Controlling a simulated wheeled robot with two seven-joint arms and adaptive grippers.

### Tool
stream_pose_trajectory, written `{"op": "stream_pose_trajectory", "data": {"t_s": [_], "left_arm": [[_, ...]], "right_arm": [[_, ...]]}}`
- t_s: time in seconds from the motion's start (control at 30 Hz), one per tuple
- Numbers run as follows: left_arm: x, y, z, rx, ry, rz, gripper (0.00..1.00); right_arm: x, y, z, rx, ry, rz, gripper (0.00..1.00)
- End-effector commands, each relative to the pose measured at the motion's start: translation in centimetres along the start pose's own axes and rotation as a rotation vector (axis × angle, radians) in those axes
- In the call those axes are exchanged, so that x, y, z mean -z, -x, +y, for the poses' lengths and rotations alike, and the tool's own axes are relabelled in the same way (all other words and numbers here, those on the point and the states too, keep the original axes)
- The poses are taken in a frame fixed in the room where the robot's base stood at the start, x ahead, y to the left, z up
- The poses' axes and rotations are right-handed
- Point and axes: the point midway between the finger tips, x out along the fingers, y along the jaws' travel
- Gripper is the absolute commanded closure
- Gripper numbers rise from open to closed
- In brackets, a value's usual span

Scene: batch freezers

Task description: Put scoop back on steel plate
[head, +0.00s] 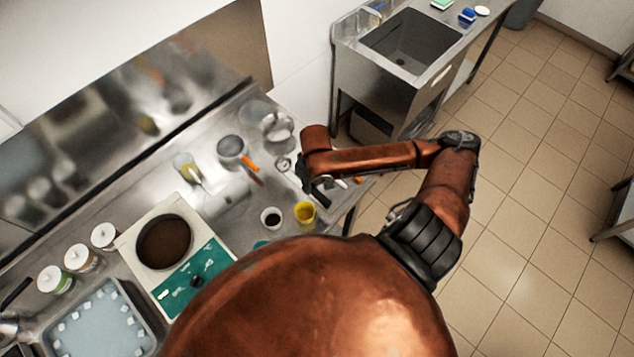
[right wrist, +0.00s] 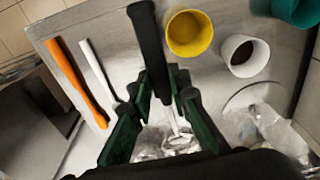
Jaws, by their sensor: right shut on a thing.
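My right gripper (head: 318,186) is over the right end of the steel counter. In the right wrist view its fingers (right wrist: 158,100) are shut on a black handle (right wrist: 146,35), which looks like the scoop's. A shiny metal part shows between and beyond the fingers, but its shape is unclear and I cannot tell whether it is the scoop's head. A small round steel piece (head: 283,163) lies left of the gripper in the head view. I cannot tell for sure which surface is the steel plate. My left gripper is not in view.
Near the gripper stand a yellow cup (head: 305,212) and a white cup with dark contents (head: 271,217). An orange handle (right wrist: 78,82) and a white handle (right wrist: 98,70) lie beside it. A pan (head: 231,147), a steel pot (head: 277,126) and a sink (head: 408,42) are farther back.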

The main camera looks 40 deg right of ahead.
Motion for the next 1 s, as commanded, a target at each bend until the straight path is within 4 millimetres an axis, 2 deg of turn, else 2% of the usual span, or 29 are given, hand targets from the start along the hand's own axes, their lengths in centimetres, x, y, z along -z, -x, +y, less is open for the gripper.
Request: {"op": "stream_pose_trajectory", "data": {"t_s": [0.07, 0.2, 0.33, 0.57, 0.8, 1.0], "left_arm": [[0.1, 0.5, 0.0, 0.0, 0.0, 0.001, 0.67], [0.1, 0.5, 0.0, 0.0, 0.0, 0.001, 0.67], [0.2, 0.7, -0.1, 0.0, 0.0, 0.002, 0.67], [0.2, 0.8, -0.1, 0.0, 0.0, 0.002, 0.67], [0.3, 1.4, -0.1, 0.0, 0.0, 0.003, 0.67], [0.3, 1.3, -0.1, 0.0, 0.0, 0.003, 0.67]], "right_arm": [[0.8, -0.7, 1.9, -0.003, -0.006, -0.001, 1.0], [1.4, -3.6, 3.6, 0.0, -0.003, -0.001, 1.0], [1.9, -5.3, 4.8, 0.0, -0.003, -0.001, 1.0], [2.3, -6.9, 5.9, 0.0, -0.002, 0.0, 1.0], [2.0, -9.6, 5.8, 0.0, 0.0, 0.0, 1.0], [2.0, -9.8, 5.8, 0.0, 0.001, 0.001, 1.0]]}}
